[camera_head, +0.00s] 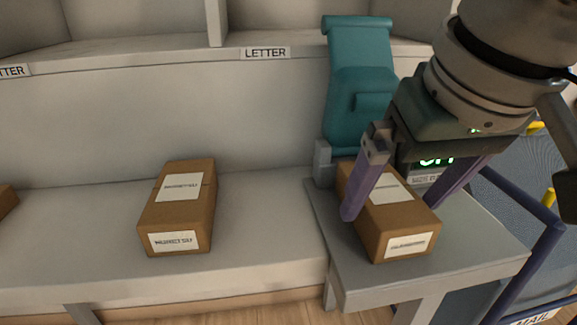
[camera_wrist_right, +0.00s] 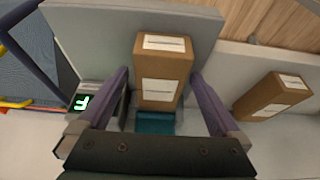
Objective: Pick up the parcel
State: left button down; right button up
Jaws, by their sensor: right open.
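A brown cardboard parcel (camera_head: 402,217) with white labels lies on a grey side stand (camera_head: 480,262) at the right. My right gripper (camera_head: 396,209) is open above and around this parcel, with one purple finger passing in front of its left side in the head view. In the right wrist view, the parcel (camera_wrist_right: 161,60) lies between the two fingers of my right gripper (camera_wrist_right: 159,75), with a gap on each side. Whether the fingertips reach below its top is hard to tell. My left gripper is not in view.
A second labelled parcel (camera_head: 178,212) lies on the pale counter (camera_head: 262,225), and a brown box edge (camera_head: 6,200) shows at far left. A teal upright device (camera_head: 358,85) stands behind the stand. A blue-framed mail cart (camera_head: 545,250) is at right. The counter between parcels is clear.

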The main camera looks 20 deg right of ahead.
jog(key=shift+x, duration=0.9)
jog(key=shift+c, duration=0.2)
